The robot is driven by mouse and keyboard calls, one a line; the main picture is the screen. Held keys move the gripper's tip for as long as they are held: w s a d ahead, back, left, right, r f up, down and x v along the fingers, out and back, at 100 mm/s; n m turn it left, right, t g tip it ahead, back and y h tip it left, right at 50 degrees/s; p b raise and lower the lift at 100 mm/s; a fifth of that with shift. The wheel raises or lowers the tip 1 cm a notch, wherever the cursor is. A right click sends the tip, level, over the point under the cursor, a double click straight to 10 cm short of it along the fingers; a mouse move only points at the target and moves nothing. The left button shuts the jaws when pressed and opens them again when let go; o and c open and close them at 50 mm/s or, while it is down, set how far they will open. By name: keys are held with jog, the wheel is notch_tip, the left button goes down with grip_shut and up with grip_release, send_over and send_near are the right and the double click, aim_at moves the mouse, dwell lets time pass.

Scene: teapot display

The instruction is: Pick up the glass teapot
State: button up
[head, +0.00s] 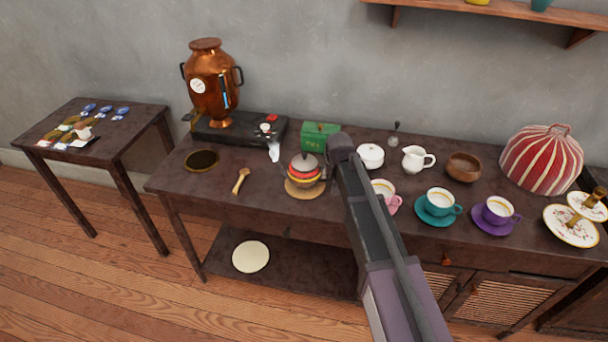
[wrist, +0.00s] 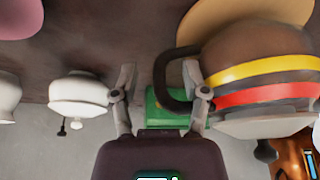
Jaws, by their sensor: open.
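The teapot (head: 305,172) stands upright on a round tan mat (head: 304,191) on the long dark table. It has yellow and red bands and a grey lid; I cannot tell whether it is glass. The wrist view shows the table scene upside down, with the teapot body (wrist: 265,75) at the right and its dark looped handle (wrist: 161,82) reaching between my fingers. My gripper (wrist: 160,85) is open and empty, with one finger overlapping the handle loop; I cannot tell if they touch. In the head view my arm hides the fingers, just right of the teapot.
A green tea box (head: 320,136) stands behind the teapot. A white lidded bowl (head: 370,156), creamer (head: 417,159), pink cup (head: 384,191) and teal cup (head: 440,201) stand to the right. A wooden spoon (head: 241,180) and copper samovar (head: 213,85) are left.

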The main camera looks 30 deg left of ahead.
grip_shut()
jog(key=shift+r+p, duration=0.45)
dwell(0.5)
jog(key=shift+r+p, duration=1.3)
jog(key=shift+p, duration=0.05)
jog(key=s+d+r+p, duration=0.1)
jog(key=s+d, duration=1)
jog(key=shift+r, duration=0.25)
jog(key=shift+s+d, duration=0.1)
jog(key=shift+s, duration=0.05)
dwell(0.8)
